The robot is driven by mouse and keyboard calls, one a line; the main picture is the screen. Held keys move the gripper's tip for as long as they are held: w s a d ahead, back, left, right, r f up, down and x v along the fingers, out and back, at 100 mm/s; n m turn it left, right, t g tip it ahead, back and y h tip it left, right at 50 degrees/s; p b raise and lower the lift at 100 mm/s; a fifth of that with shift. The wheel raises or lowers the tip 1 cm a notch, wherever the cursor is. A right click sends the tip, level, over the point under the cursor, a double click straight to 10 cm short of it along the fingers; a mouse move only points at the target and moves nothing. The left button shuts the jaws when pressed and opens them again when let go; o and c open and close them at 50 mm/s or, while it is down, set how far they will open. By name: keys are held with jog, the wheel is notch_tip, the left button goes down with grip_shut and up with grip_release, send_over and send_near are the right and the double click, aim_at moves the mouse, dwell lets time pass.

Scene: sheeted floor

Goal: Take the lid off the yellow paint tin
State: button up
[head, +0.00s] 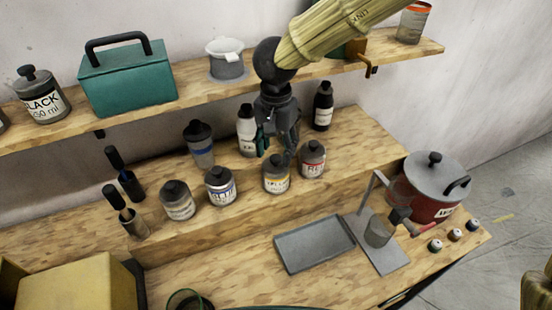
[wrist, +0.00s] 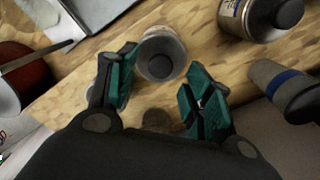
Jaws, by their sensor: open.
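The yellow paint tin (head: 276,185), a small grey tin with a yellow label band, stands upright on the raised wooden step. Its dark lid (head: 275,162) is on it. My gripper (head: 276,151) points down just above and behind this tin, with its fingers apart and nothing held. In the wrist view, the teal fingers of my gripper (wrist: 160,92) are spread. A grey-topped tin (wrist: 160,60) shows between and just beyond them, apparently the yellow one; its label is not readable there.
The red-labelled tin (head: 312,160) stands close on the right and the blue-labelled tin (head: 220,188) on the left. A white bottle (head: 246,130) and a dark bottle (head: 323,108) stand behind.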

jog(key=shift+s+a+f, duration=0.1)
jog(key=shift+s+f, duration=0.4)
jog(key=shift+s, duration=0.1)
jog(key=shift+w+f, duration=0.65)
jog(key=shift+f, duration=0.2)
jog(key=shift+s+r, duration=0.25)
jog(key=shift+s, duration=0.1)
jog(key=shift+w+f, duration=0.1)
jog(key=c, duration=0.9)
